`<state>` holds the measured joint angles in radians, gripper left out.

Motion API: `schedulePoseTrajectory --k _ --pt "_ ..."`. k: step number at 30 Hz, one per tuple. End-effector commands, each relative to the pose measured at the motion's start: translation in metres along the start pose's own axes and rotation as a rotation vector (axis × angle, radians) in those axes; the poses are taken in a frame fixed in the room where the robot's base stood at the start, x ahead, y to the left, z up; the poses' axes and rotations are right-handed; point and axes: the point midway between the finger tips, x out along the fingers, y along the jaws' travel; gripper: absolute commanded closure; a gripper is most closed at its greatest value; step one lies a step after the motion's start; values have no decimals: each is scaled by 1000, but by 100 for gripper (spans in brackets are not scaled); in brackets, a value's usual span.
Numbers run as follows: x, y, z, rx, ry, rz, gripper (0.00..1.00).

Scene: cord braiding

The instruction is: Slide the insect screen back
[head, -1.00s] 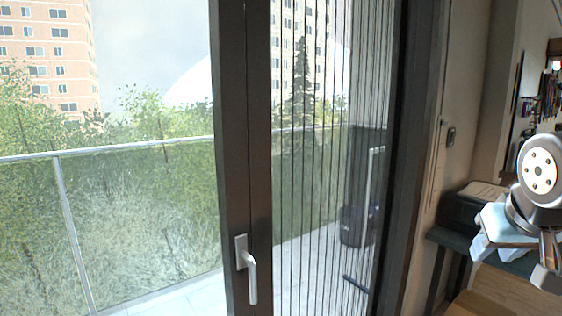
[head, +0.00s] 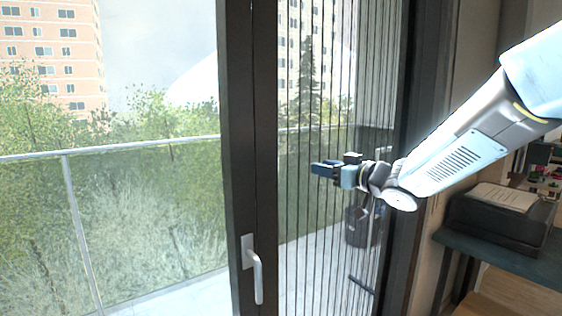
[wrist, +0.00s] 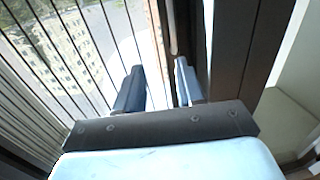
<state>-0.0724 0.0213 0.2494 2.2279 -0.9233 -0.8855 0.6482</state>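The insect screen (head: 302,215) shows as a see-through panel with thin dark vertical lines, right of the dark door post (head: 250,150) in the head view. In the wrist view its lines (wrist: 100,40) run slanting at the left. My gripper (head: 328,167) reaches in from the right, in front of the screen at mid height, fingers pointing left. In the wrist view my gripper (wrist: 160,88) has its two fingers apart. A narrow upright bar (wrist: 171,28) stands beyond the gap between them. I cannot tell whether the fingers touch the screen or this bar.
A white door handle (head: 255,268) sits low on the post. A glass balcony railing (head: 150,147) and a dark bin (head: 360,226) are outside. A dark box with papers (head: 500,220) stands on a bench at the right, below my arm.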

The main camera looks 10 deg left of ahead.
Motion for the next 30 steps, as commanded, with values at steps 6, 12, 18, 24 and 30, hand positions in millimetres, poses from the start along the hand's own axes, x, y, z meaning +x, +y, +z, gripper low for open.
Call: schedulePoseTrajectory --k 6,12,18,24,30 --pt "14 -13 2 21 31 -77 62" --pt "38 -14 1 21 32 -77 62" --pt "73 -17 0 20 31 -76 62" --pt "108 -19 -1 20 31 -76 62" --pt "133 -21 -2 19 31 -74 62"
